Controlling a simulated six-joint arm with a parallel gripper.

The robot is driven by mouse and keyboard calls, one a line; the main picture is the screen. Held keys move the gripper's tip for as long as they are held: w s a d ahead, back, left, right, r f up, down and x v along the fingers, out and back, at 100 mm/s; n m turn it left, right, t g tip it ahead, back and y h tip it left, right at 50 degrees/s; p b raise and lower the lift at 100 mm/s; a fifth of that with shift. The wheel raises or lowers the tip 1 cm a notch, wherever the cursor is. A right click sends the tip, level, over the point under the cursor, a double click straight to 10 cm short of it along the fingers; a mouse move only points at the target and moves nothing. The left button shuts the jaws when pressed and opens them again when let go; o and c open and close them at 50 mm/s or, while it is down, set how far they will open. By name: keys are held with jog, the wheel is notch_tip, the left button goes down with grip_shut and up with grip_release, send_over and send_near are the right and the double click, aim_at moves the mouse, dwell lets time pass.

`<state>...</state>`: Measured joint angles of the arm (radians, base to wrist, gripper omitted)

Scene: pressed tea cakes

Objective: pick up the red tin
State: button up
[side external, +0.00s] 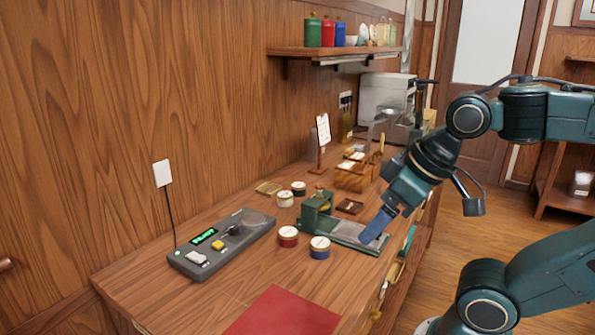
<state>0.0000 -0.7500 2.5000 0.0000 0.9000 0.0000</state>
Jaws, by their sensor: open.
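A small round red tin (288,237) with a pale lid stands upright on the wooden counter (150,284), left of a blue tin (320,248) of like shape. My gripper (372,232) is open, with blue fingers pointing down and left. In the picture it is to the right of both tins, over or beside the flat plate of a green press (318,212). It is apart from the red tin. The gap between the fingers is hard to see from this side. A taller red canister (328,34) stands on the wall shelf.
A cream tin (285,199) and a dark tin (298,188) stand behind the red tin. A grey device (215,248) with a green display lies to its left. A red mat (283,312) lies in front. Wooden holders (353,176) stand behind the press.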

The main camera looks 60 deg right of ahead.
jog(key=m+g, duration=0.6)
jog(key=m, duration=1.5)
send_over(289, 231)
notch_tip(289, 231, down, 9)
jog(key=shift+f, duration=0.1)
jog(key=shift+f, duration=0.1)
jog(key=shift+f, duration=4.2)
